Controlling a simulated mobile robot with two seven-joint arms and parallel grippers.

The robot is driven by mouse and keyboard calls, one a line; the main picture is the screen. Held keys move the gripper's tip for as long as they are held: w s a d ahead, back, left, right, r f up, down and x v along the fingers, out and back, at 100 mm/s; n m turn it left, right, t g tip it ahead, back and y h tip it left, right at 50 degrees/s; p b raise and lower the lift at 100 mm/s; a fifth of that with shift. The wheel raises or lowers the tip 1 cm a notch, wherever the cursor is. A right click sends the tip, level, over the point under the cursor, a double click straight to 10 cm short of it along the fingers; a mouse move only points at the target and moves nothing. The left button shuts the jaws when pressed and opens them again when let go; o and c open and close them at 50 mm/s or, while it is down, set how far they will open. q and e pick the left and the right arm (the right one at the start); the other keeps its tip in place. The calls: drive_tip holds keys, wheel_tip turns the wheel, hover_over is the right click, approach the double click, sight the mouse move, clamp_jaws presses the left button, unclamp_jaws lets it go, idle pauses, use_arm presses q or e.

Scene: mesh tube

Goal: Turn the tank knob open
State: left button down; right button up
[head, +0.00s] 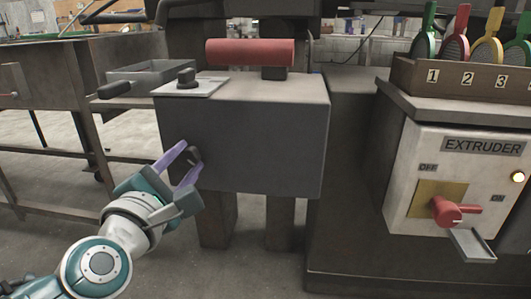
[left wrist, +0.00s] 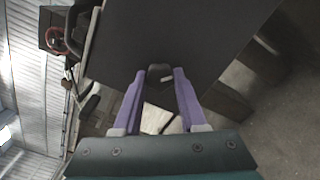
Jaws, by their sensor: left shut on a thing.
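The tank is a dark grey box (head: 262,145) in the middle of the head view. A small black knob (head: 195,154) sits at the lower left of its front face. My left gripper (head: 186,162), with purple fingers, is shut on this knob. The left wrist view shows the knob (left wrist: 159,73) between the two fingertips, with a small light mark on it. The fingers hide part of the knob, and its exact turn angle is hard to tell. My right gripper is in neither view.
A red roller (head: 250,52) and a plate with another black knob (head: 187,77) are on top of the box. At the right stands an extruder panel (head: 455,180) with a red switch (head: 447,211). A metal bench (head: 60,75) is at the left.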

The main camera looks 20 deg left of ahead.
use_arm(q)
drive_tip(key=n+b, duration=0.1)
drive_tip(key=n, duration=0.3)
drive_tip(key=shift+f+n, duration=0.1)
drive_tip(key=shift+n, duration=0.2)
drive_tip(key=shift+n+b, duration=0.75)
drive_tip(key=shift+n, duration=1.25)
drive_tip(key=shift+c, duration=2.3)
unclamp_jaws()
